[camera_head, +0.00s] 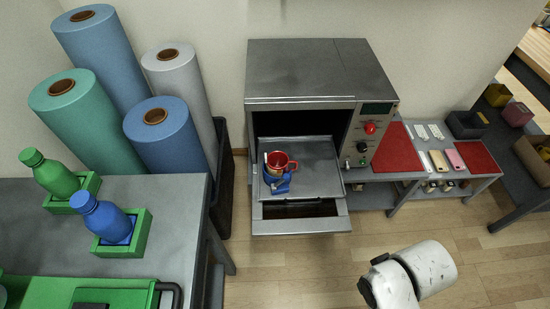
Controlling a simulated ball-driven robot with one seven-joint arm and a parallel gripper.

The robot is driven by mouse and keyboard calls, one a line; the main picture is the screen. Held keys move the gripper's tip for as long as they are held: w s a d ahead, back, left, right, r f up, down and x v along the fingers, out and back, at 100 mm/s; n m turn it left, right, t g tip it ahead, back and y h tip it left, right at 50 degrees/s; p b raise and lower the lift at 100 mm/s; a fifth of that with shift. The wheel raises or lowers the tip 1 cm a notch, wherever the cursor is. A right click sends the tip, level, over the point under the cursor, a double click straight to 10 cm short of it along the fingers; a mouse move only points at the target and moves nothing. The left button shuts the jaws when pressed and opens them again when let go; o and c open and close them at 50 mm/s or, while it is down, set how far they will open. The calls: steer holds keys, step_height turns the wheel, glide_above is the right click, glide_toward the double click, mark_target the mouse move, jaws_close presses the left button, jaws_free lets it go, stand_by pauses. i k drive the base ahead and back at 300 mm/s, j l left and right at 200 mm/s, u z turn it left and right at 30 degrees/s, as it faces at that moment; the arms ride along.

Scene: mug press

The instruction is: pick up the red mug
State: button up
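The red mug (280,161) is small and sits in a blue holder (279,184) on the grey pulled-out tray (320,177) of the mug press (318,97). Its handle appears to point right. A small pale and golden part shows at the mug's left side. A white, scuffed part of my arm shows at the bottom right, well apart from the press. My gripper's fingers cannot be made out there, so whether it is open or shut does not show.
A grey table (164,191) at left holds a green bottle (53,176) and a blue bottle (104,219) in green holders. Tall rolls (97,60) stand behind it. A low bench (428,161) with red mats and phone-like items stands right of the press. Wooden floor in front is clear.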

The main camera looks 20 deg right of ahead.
mark_target(277, 160)
steer(key=i+l+u, duration=0.1)
steer(key=i+u, duration=0.25)
steer(key=i+l+u, duration=0.15)
steer(key=i+u, duration=0.2)
steer(key=i+l+u, duration=0.35)
steer(key=k+j, duration=0.05)
steer(key=k, duration=0.05)
